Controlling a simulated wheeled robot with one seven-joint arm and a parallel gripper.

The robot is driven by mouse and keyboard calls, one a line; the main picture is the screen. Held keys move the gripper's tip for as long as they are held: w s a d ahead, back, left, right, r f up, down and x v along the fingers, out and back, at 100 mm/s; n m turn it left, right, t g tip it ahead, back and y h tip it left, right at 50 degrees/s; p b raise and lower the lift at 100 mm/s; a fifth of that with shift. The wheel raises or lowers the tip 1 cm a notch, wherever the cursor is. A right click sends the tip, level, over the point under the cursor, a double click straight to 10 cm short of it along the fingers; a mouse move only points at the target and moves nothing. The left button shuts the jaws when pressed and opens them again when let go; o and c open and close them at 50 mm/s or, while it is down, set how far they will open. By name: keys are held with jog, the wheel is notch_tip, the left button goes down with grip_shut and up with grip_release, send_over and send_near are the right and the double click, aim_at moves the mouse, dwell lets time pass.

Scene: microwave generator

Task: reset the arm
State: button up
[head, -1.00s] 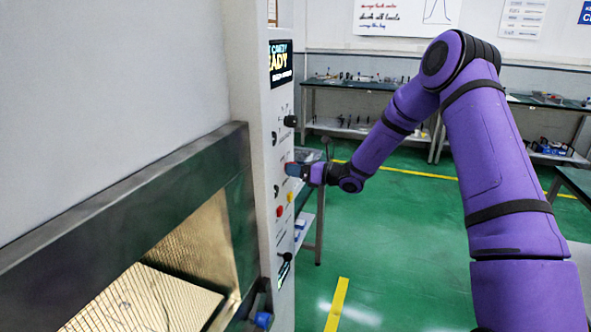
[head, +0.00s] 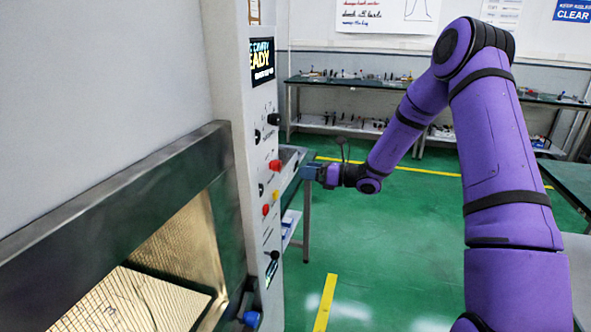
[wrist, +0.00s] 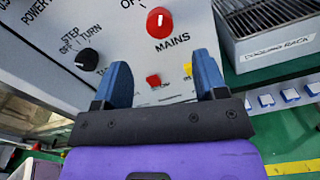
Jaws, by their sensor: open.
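My purple arm reaches across the right of the head view. My gripper (head: 310,173) is at its end, just right of the machine's control panel (head: 262,150). In the wrist view my gripper (wrist: 163,84) shows two blue fingers spread apart with nothing between them. The panel fills the area beyond the fingertips. The red MAINS knob (wrist: 160,22) lies ahead of the fingers, apart from them; it also shows in the head view (head: 274,165). A black STEP knob (wrist: 88,59) is left of the fingers.
The metal-framed oven opening (head: 180,250) is at the left. A cooling rack (wrist: 262,25) sits right of the panel in the wrist view. Benches (head: 400,95) stand along the back wall. Green floor (head: 400,260) lies open between panel and arm.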

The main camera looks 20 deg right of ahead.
jog(key=shift+s+d, duration=0.4)
jog(key=shift+d, duration=0.2)
jog(key=s+a+r+n+g+h, duration=0.2)
jog(key=s+a+r+n+g, duration=0.3)
jog(key=s+r+n, duration=0.4)
jog(key=s+a+r+n+g+h, duration=0.4)
jog(key=s+n, duration=0.3)
jog(key=s, duration=0.4)
jog(key=s+d+r+n+t+h, duration=0.1)
jog(key=s+d+r+n+h, duration=0.1)
jog(key=s, duration=0.5)
jog(key=s+d+r+n+t+h, duration=0.1)
jog(key=s+d+r+n+h, duration=0.1)
jog(key=s+n, duration=0.4)
jog(key=s+d+r+n+t+h, duration=0.1)
jog(key=s+d+r+n+h, duration=0.2)
jog(key=s, duration=0.6)
jog(key=shift+r+n+t+h, duration=0.3)
jog(key=shift+r+n+h, duration=0.4)
jog(key=shift+r+h, duration=0.1)
jog(key=shift+s, duration=0.1)
